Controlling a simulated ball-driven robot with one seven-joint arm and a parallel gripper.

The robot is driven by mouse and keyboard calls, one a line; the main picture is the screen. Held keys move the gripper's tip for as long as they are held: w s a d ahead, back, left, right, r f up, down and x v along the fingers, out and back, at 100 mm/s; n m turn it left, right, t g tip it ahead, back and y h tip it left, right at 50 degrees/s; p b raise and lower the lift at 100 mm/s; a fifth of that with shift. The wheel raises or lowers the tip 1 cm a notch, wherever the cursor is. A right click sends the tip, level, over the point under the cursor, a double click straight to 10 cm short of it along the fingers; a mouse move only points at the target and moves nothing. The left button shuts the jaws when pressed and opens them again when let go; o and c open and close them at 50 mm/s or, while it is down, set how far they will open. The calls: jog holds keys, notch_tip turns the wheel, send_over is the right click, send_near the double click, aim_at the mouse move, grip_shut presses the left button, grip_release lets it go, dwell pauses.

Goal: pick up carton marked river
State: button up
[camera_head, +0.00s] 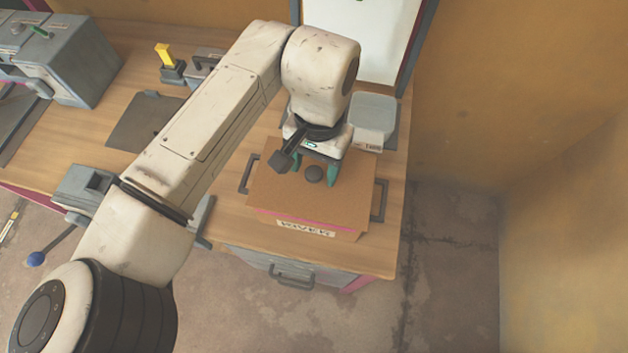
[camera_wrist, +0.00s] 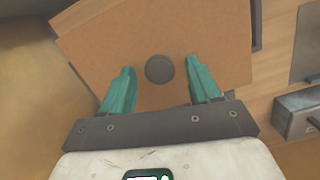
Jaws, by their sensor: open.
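The carton marked river (camera_head: 273,199) is a brown cardboard box near the front right of the wooden counter, with a pink stripe and a label on its front side. A dark round knob sits on its top; the carton's top also shows in the wrist view (camera_wrist: 190,35). My gripper (camera_head: 317,176) is over the carton, pointing down, with teal fingers. In the wrist view the open fingers (camera_wrist: 161,80) stand on either side of the knob, apart from it. Whether the fingertips touch the carton top cannot be told.
Grey handles (camera_head: 380,200) flank the carton, apparently of a tray under it. A light grey container (camera_head: 373,118) stands behind to the right. A dark flat plate (camera_head: 146,122), a yellow-handled item (camera_head: 165,55) and a grey machine (camera_head: 75,55) are left. The counter (camera_head: 398,170) ends at the right.

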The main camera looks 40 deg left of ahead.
jog(key=shift+s+f, duration=0.1)
jog(key=shift+f, duration=0.45)
grip_shut()
